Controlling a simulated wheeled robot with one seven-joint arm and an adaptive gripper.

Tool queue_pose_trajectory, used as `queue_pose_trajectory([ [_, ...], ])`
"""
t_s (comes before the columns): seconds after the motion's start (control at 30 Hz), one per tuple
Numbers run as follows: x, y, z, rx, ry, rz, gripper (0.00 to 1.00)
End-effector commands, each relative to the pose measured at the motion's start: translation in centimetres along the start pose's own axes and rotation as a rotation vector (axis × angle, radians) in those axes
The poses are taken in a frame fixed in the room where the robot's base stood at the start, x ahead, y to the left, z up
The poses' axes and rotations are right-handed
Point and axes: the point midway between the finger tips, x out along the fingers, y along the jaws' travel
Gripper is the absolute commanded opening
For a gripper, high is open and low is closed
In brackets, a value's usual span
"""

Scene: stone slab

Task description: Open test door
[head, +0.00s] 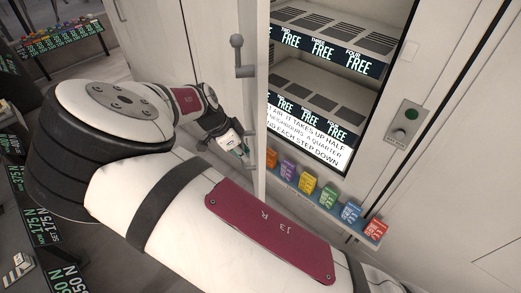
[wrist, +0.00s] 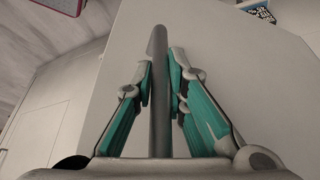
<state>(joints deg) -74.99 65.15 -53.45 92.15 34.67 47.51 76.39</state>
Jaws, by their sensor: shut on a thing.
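The test door (head: 215,30) is a pale panel left of the cabinet opening; its edge (head: 262,100) stands out from the frame, so it is open. The door handle (head: 238,58) is a grey upright bar on the door's outer face. My gripper (head: 243,150) is at the lower part of the handle, partly hidden by my arm and small in the head view. In the wrist view, the grey handle bar (wrist: 160,85) runs between the teal-padded fingers of my gripper (wrist: 161,80), shut on it. The pale door face (wrist: 225,75) lies behind.
The opening shows dark vented shelves (head: 320,95) with "FREE" labels. Several coloured boxes (head: 307,183) stand on a ledge below, right of the door edge. A latch plate with a knob (head: 400,132) is on the right frame. A table (head: 62,48) stands at the far left.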

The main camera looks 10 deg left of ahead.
Motion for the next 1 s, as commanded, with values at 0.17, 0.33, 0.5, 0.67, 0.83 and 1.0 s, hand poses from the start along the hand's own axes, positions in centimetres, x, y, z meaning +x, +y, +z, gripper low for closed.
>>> queue_pose_trajectory([
  [0.17,-0.45,-0.49,1.05,-0.002,0.0,-0.001,0.0],
  [0.33,-0.56,-0.57,1.28,-0.002,-0.001,-0.001,0.0],
  [0.5,-0.54,-0.56,1.27,-0.002,-0.001,-0.001,0.0],
  [0.67,-0.53,-0.56,1.26,-0.002,-0.001,-0.001,0.33],
  [0.83,-0.5,-0.56,1.24,-0.001,-0.001,-0.001,0.33],
  [1.0,-0.66,-0.56,1.24,-0.001,-0.001,-0.001,0.33],
])
